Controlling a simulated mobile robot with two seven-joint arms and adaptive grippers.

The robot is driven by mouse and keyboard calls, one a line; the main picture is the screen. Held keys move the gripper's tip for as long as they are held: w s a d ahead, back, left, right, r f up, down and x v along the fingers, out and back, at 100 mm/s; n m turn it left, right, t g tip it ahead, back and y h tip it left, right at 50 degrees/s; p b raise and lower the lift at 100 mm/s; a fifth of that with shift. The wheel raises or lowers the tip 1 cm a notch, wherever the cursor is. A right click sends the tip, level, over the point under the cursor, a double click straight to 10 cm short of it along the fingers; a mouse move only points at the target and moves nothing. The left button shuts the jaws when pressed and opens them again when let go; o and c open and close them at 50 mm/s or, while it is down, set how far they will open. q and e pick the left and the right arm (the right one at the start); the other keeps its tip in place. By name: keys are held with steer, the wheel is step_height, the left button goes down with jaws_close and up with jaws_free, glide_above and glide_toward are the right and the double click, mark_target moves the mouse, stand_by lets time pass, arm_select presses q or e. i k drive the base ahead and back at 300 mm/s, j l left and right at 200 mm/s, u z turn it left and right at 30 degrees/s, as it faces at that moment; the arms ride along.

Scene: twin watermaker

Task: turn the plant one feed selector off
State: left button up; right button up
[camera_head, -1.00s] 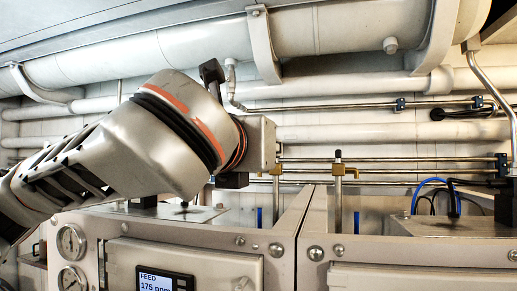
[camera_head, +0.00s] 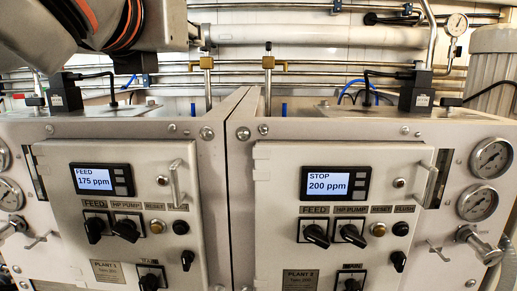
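The left cabinet's panel has a small screen (camera_head: 93,179) reading FEED 175 ppm. Below it is a black feed selector knob (camera_head: 95,229) under a FEED label; its exact pointing is too small to tell. The right cabinet's screen (camera_head: 335,183) reads STOP 200 ppm, with its own feed selector (camera_head: 316,235) turned aslant. My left arm crosses the top left corner, well above the left panel and touching no selector. Its fingertips do not show. My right gripper is not in view.
Beside the left feed selector are the HP pump knob (camera_head: 126,229), reset button (camera_head: 157,227) and a black button (camera_head: 180,227). A door handle (camera_head: 175,182) juts out above them. Gauges (camera_head: 491,157) and a valve (camera_head: 478,243) sit at far right. Space before the panels looks clear.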

mark_target(94, 226)
steer(key=k, duration=0.9)
